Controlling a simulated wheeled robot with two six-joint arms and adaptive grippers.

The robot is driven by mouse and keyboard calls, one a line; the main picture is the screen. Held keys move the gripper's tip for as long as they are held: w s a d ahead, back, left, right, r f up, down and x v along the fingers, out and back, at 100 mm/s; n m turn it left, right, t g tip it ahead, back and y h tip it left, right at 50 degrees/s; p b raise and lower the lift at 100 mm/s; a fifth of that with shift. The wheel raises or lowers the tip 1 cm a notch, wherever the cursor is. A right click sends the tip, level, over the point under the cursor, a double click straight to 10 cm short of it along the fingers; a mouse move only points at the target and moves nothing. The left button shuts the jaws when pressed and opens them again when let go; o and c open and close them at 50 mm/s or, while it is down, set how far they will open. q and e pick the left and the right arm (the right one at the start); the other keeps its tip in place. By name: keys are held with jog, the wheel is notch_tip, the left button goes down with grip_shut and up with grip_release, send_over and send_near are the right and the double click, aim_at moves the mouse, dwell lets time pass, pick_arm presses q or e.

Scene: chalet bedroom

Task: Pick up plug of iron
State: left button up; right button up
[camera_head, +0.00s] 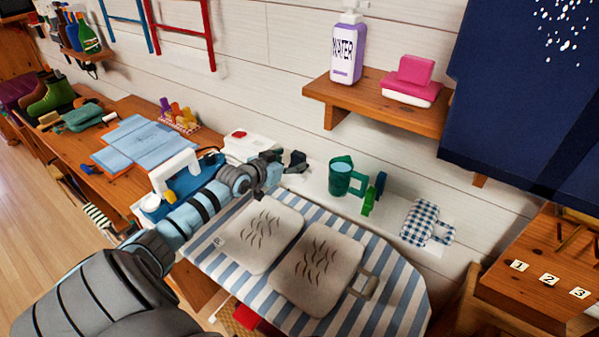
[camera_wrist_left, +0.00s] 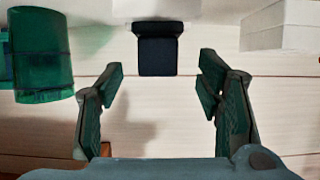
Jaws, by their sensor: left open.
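The iron (camera_head: 182,180), white and blue, stands at the left end of the striped ironing board (camera_head: 408,290). A black plug-like block (camera_wrist_left: 158,48) lies on a pale surface in the left wrist view. It appears as a dark piece (camera_head: 297,160) just beyond my left gripper (camera_head: 276,168) in the head view. My left gripper is open and empty. In the left wrist view its fingers (camera_wrist_left: 162,82) stand on either side of the block's line, with the block a little beyond the tips. A dark cord shows by the iron; its full run is hidden. My right gripper is not in view.
A green mug (camera_head: 341,178) stands near the plug and also shows in the left wrist view (camera_wrist_left: 42,55). A white box (camera_head: 247,143) stands on its other side. Two quilted pads (camera_head: 318,270) lie on the board.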

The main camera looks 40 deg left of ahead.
aim_at(296, 158)
pick_arm(q)
jog(key=x, duration=0.1)
jog(key=b+x, duration=0.1)
jog(key=x, duration=0.1)
jog(key=b+x, duration=0.1)
jog(key=shift+w+d+r, duration=0.1)
jog(key=shift+w+r, duration=0.1)
jog(key=shift+w, duration=0.45)
jog(key=c, duration=1.3)
jog(key=shift+r, duration=0.1)
